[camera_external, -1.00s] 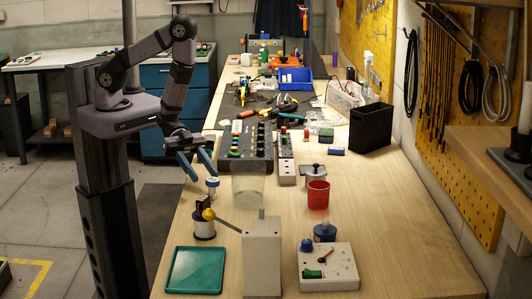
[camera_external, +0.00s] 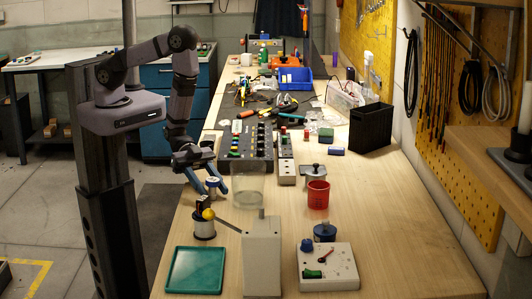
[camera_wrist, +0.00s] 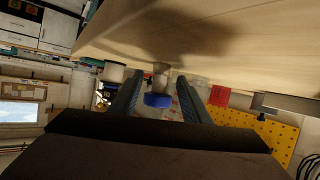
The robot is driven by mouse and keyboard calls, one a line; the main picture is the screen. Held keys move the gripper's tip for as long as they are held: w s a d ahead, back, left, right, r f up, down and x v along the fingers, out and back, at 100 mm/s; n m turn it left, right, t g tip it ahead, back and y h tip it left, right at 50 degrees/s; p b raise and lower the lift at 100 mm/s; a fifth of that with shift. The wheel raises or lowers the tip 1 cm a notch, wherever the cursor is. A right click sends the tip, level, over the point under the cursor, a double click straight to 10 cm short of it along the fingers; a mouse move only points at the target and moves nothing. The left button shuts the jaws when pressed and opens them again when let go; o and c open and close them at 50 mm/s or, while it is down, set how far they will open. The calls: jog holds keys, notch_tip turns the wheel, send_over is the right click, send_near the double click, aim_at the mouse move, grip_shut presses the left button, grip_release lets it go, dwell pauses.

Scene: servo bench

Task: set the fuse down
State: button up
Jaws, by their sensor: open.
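My gripper (camera_external: 208,192) is open, low over the left edge of the bench. A small clear cylinder with a blue top (camera_external: 213,186) stands between or right beside its fingertips. In the wrist view the open fingers (camera_wrist: 158,92) flank the blue top (camera_wrist: 158,100), with a gap on each side; the picture is upside down there. I cannot tell whether this cylinder is the fuse, and I make out no other thing that is clearly a fuse. A green tray (camera_external: 196,270) lies empty at the front left.
A grey lever box (camera_external: 262,258) and a white dial box (camera_external: 328,268) stand at the front.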

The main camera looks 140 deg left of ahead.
aim_at(212, 180)
jog(key=shift+w+d+f, duration=0.1)
jog(key=shift+w+f, duration=0.1)
jog(key=shift+w, duration=0.25)
grip_shut()
jog(key=shift+r, duration=0.2)
notch_tip(212, 180, up, 18)
jog(key=b, duration=0.1)
jog(key=shift+f, duration=0.15)
dwell(0.7)
